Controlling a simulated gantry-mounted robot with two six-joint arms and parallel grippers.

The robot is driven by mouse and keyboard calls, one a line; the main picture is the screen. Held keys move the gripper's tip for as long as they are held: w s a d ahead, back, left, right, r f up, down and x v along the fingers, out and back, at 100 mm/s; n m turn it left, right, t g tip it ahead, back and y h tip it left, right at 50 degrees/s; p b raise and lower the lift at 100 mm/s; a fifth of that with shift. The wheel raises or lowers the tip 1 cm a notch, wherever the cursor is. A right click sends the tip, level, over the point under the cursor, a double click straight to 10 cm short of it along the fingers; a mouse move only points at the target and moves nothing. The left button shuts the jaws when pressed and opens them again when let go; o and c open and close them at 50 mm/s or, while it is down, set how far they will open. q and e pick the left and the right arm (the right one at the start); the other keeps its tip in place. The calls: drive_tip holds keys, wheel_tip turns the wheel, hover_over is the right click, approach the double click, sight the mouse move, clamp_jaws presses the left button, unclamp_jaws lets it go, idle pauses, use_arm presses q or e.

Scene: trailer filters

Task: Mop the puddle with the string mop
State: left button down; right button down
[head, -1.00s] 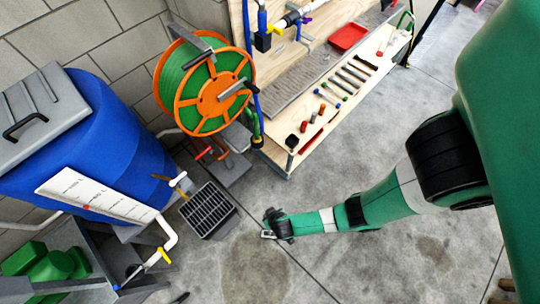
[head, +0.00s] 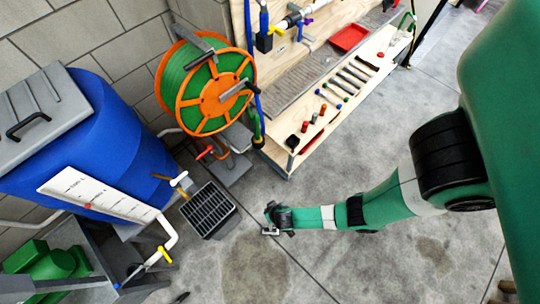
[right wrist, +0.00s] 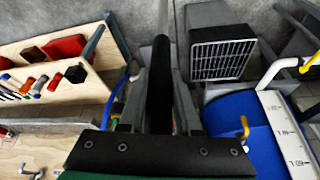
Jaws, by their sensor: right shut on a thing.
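My right gripper (head: 270,232) is low over the concrete floor at the middle of the head view, right of the drain grate. In the right wrist view its fingers (right wrist: 158,95) are shut around a dark, rod-like handle (right wrist: 160,80). A thin grey shaft runs on from it to the top edge. I take this for the string mop's handle; no mop strings show. A dark damp patch (head: 255,265), likely the puddle, lies on the floor just below the gripper in the head view. My left gripper is not in view.
A square drain grate (head: 208,208) stands left of the gripper, with a blue tank (head: 100,150) behind it. An orange and green hose reel (head: 213,90) and a wooden bench with tools (head: 335,95) stand behind. Another dark stain (head: 433,252) lies right. Floor around the gripper is clear.

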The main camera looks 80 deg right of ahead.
wheel_tip(320, 180, up, 12)
drive_tip(key=d+p, duration=0.2)
drive_tip(key=p, duration=0.9)
drive_tip(key=shift+w+d, duration=0.15)
drive_tip(key=shift+d, duration=0.25)
drive_tip(key=shift+f, duration=0.1)
